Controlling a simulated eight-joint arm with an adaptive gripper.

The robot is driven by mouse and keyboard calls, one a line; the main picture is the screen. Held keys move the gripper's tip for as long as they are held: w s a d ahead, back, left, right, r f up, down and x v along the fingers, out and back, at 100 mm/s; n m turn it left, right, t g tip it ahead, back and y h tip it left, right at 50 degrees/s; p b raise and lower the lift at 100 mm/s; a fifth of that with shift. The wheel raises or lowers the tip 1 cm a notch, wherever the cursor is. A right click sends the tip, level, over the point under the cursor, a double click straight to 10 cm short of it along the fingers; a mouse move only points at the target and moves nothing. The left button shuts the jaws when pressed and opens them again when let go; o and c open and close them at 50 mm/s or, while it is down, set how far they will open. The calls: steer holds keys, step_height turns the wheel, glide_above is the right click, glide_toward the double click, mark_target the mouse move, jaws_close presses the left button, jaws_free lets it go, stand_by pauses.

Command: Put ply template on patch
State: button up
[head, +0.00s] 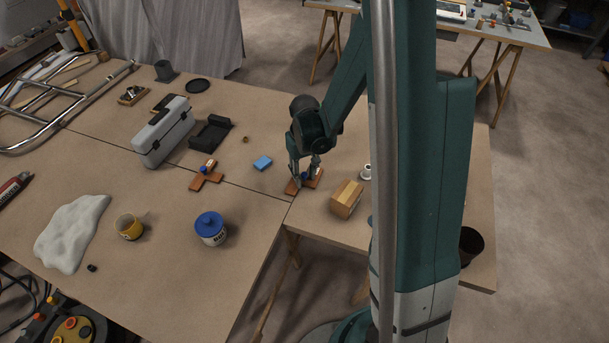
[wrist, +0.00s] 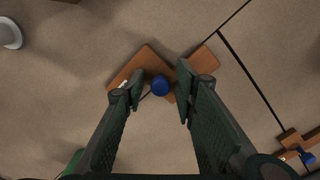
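A brown wooden piece with angled arms (wrist: 133,66) and a blue knob (wrist: 160,85) lies flat on the table, and it also shows in the head view (head: 292,187). It looks like a ply template. My gripper (wrist: 160,82) is open, pointing down over it, one finger on each side of the knob. A small gap shows on both sides. In the head view my gripper (head: 304,174) hides part of the piece. A second brown piece with a blue knob (head: 205,182) lies to the left. I cannot tell which thing is the patch.
A light blue block (head: 262,162) lies between the two brown pieces. A wooden block (head: 346,198) and a white cup-like thing (head: 366,172) stand right of my gripper. A seam crosses the table.

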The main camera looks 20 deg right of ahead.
steer(key=shift+r, duration=0.1)
step_height(320, 180, up, 12)
steer(key=p, duration=0.2)
stand_by(0.7)
steer(key=shift+r, duration=0.1)
stand_by(0.5)
step_height(320, 180, up, 13)
steer(key=t, duration=0.3)
glide_above(305, 174)
steer(key=s+a, duration=0.5)
steer(key=s, duration=0.2)
steer(key=s+a+r+t, duration=0.3)
steer(key=s+r, duration=0.4)
steer(key=s, duration=0.5)
steer(key=shift+s+a+r+t, duration=0.3)
steer(key=shift+r+t, duration=0.1)
steer(key=shift+t, duration=0.2)
steer(key=shift+o, duration=0.6)
